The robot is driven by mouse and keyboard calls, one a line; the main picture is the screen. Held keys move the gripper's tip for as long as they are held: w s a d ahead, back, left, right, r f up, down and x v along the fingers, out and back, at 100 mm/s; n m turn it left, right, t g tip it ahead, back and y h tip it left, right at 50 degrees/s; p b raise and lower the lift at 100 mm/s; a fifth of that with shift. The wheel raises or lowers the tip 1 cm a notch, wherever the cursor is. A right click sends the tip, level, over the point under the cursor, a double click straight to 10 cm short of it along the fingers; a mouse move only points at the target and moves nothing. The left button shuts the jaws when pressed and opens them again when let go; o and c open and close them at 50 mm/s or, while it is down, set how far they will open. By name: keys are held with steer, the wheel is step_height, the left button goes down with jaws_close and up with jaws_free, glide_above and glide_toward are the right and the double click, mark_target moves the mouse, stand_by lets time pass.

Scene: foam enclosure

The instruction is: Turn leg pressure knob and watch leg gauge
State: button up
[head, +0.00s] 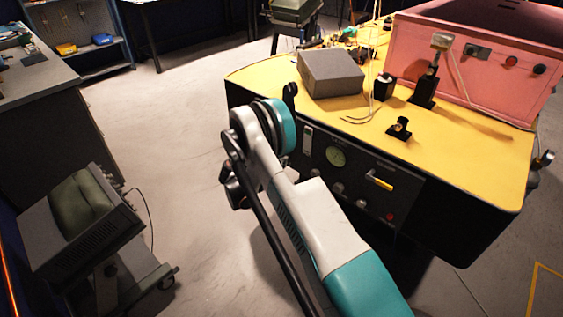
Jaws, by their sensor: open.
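A black control panel (360,178) is on the front side of the yellow-topped bench. It has a round pale-green gauge (336,157); its reading and label are too small to make out. Below the gauge are small knobs (337,187), with another knob (361,204) further right. I cannot tell which one is the leg pressure knob. My white and teal arm rises from the bottom and ends in a joint left of the panel. I cannot make out my gripper; the arm may hide it. No contact with a knob shows.
The panel also has a yellow handle (379,181) and a red button (390,217). A grey box (331,73) and a pink case (475,60) stand on the bench top (460,155). A cart with a device (80,225) stands left. Floor between is clear.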

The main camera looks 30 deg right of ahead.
steer(key=shift+b+x, duration=0.55)
steer(key=shift+x, duration=1.6)
steer(key=c, duration=1)
